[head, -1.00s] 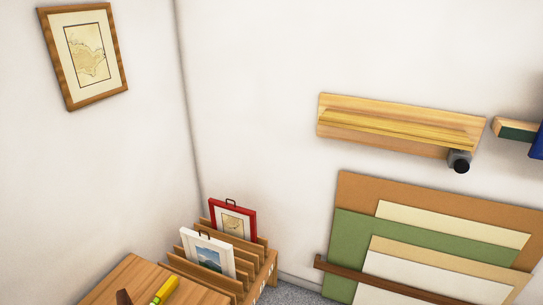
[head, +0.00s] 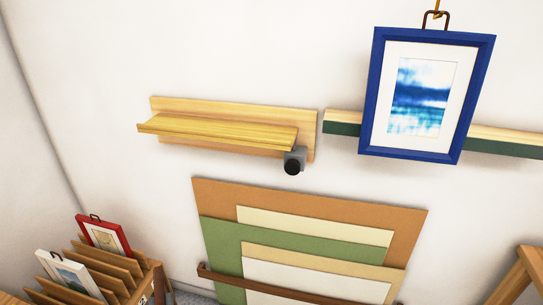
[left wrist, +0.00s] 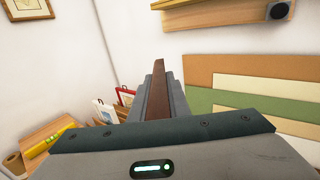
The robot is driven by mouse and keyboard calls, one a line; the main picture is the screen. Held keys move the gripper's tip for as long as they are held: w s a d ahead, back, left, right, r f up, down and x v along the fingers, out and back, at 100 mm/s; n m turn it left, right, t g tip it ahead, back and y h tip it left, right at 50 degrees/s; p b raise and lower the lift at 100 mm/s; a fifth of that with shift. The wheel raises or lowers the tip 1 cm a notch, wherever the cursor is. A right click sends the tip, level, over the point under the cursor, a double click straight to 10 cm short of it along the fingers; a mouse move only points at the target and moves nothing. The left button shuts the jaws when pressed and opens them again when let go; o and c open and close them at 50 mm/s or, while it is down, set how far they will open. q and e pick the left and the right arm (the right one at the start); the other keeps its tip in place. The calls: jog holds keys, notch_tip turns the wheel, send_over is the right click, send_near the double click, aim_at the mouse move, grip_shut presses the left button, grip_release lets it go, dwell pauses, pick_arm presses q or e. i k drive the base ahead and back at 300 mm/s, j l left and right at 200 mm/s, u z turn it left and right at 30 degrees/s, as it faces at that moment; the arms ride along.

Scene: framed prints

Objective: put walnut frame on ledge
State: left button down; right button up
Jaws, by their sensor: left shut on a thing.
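The walnut frame (left wrist: 158,88) shows in the left wrist view as a narrow dark brown edge, upright between my jaws. Its face and picture cannot be seen. My left gripper (left wrist: 160,100) is shut on it. The pale wooden ledge (head: 220,131) is on the wall left of centre in the head view, with no frame on it. Its lower side also shows at the top right of the left wrist view (left wrist: 225,12). The held frame appears apart from the ledge. Neither gripper shows in the head view.
A dark round fitting (head: 293,163) sits at the ledge's right end. A blue frame (head: 476,95) hangs right, before a green-fronted shelf (head: 343,129). Leaning boards (head: 310,200) stand below. A rack (head: 150,285) at lower left holds red and white frames. Wall above the ledge is clear.

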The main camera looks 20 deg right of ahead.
aim_at(196, 124)
jog(key=l+z, duration=0.2)
jog(key=l, duration=0.5)
jog(key=l+z, duration=0.2)
jog(key=l, duration=0.5)
jog(key=i, duration=0.05)
